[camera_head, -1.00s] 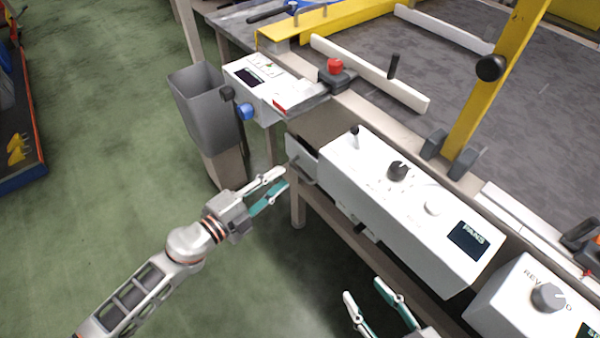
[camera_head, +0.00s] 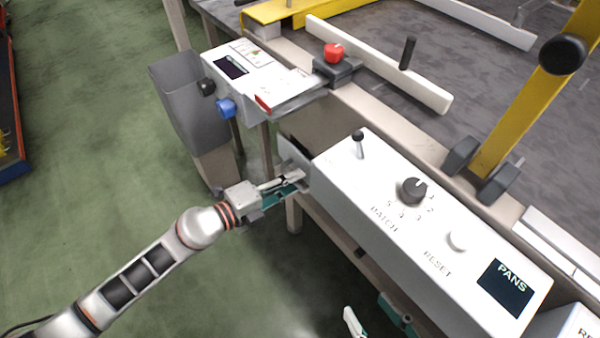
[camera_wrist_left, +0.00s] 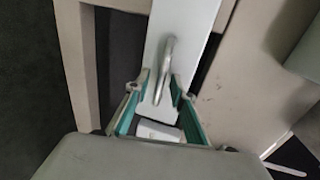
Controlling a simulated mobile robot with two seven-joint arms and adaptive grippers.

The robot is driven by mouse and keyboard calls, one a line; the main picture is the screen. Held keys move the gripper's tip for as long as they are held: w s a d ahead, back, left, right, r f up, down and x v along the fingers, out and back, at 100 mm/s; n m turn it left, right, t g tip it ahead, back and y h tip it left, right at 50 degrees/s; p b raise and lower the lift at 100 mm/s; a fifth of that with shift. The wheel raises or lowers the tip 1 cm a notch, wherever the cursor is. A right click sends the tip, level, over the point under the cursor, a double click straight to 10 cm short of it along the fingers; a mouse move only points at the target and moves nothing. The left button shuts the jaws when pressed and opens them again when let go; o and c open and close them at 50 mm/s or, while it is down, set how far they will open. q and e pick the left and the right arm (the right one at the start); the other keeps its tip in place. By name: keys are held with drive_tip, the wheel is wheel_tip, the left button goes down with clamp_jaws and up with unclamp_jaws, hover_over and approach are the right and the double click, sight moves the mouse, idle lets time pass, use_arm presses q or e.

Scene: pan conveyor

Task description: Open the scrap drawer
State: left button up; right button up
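The scrap drawer appears to be the light panel (camera_head: 292,153) at the left end of the white PANS box. In the left wrist view its pale front (camera_wrist_left: 193,30) carries a curved metal handle (camera_wrist_left: 166,66). My left gripper (camera_head: 298,181) is at this panel, its fingertips partly overlapping it in the head view. In the left wrist view my left gripper (camera_wrist_left: 161,88) has its fingers apart, one on each side of the handle's near end; contact cannot be told. My right gripper (camera_head: 372,312) is open and empty at the bottom edge, partly cut off.
The white PANS box (camera_head: 420,225) with knobs and lever stands right of the drawer. A grey bin (camera_head: 190,105) and a small white panel box (camera_head: 255,75) with blue and black knobs are behind the left gripper. Green floor to the left is free.

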use_arm(q)
drive_tip(key=shift+w+d, duration=0.25)
drive_tip(key=shift+d, duration=0.15)
use_arm(e)
drive_tip(key=shift+w, duration=0.3)
use_arm(q)
clamp_jaws()
drive_tip(key=shift+s+a, duration=0.1)
